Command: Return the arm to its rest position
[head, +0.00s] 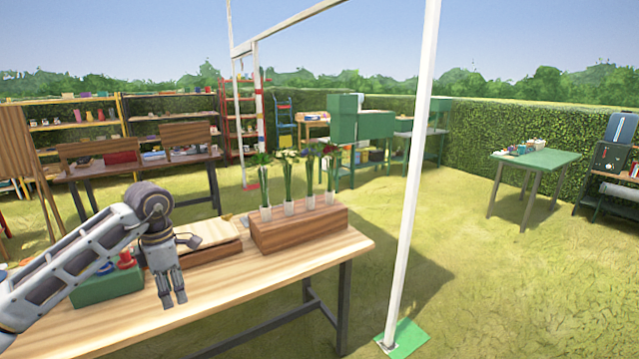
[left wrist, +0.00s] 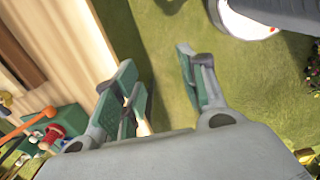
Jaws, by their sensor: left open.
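My left gripper (head: 172,300) hangs fingers-down at the front edge of the wooden table (head: 290,275) in the head view. In the left wrist view its two green-padded fingers (left wrist: 165,85) are apart with nothing between them, and grass shows beyond. My left arm reaches in from the left side of the head view, bent at the wrist. My right gripper is not in view.
A wooden block (head: 300,232) on the table holds several flowers in white tubes. A flat wooden box (head: 210,240) and a green box (head: 108,287) with red and blue items lie near my arm. A white post (head: 412,190) stands right of the table. Open grass lies beyond.

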